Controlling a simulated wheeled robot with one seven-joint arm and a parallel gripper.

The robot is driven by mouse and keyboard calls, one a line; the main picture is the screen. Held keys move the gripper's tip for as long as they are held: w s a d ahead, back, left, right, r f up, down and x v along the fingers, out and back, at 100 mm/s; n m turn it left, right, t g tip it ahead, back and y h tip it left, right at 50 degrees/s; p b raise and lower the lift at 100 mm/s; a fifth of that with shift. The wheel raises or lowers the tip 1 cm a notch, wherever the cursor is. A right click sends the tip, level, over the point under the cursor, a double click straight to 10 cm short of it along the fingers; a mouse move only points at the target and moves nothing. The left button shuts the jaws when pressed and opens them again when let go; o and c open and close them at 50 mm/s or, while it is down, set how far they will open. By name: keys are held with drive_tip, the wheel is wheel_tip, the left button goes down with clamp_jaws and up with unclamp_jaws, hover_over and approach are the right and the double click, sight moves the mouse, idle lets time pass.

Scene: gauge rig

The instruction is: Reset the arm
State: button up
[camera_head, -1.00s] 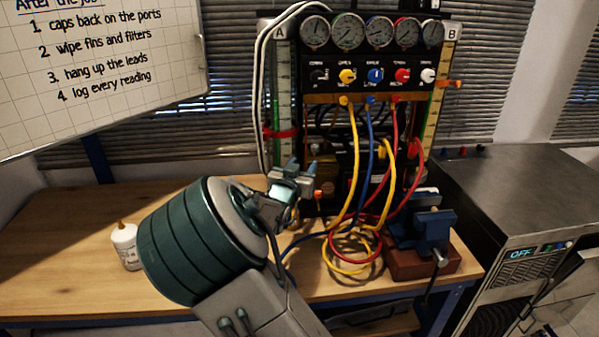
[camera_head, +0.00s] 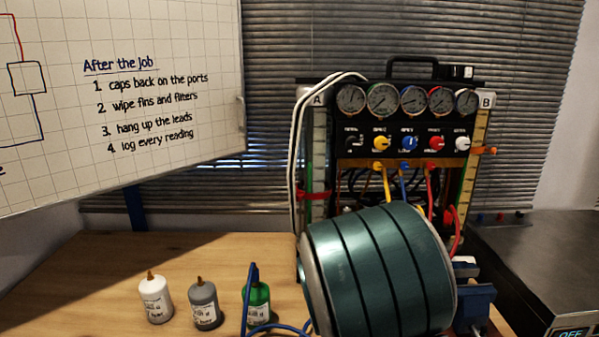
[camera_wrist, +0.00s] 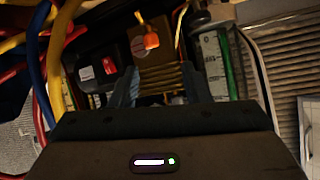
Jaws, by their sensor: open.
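My gripper (camera_wrist: 164,86) shows in the wrist view with its two blue-grey fingers spread apart. A ribbed brass-coloured block (camera_wrist: 160,78) with an orange-tipped part (camera_wrist: 150,38) appears between and beyond the fingers; I cannot tell whether they touch it. In the head view my teal arm link covers the lower part of the gauge rig (camera_head: 408,130), and my gripper is hidden there. The rig stands upright with several round gauges and a row of coloured knobs above yellow, blue and red hoses.
White (camera_head: 156,300), grey (camera_head: 205,305) and green (camera_head: 257,308) bottles stand on the wooden bench (camera_head: 90,270). A blue vise (camera_head: 474,305) stands right of my arm. A grey machine (camera_head: 545,255) is at the far right. A whiteboard (camera_head: 110,110) hangs at upper left.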

drive_tip(key=s+d+r+n+g+y, duration=0.1)
drive_tip(key=s+g, duration=0.2)
drive_tip(key=s, duration=0.7)
drive_tip(key=s+d+r+n+g+y+p, duration=0.1)
drive_tip(key=s+r+n+g, duration=0.1)
drive_tip(key=s, duration=0.9)
drive_tip(key=s+d+r+n+g+y, duration=0.1)
drive_tip(key=s+g, duration=0.2)
drive_tip(key=s, duration=0.8)
drive_tip(key=shift+s+d+r+n+g, duration=0.2)
drive_tip(key=shift+s+n+g, duration=0.1)
drive_tip(key=shift+g, duration=0.1)
drive_tip(key=shift+w, duration=0.1)
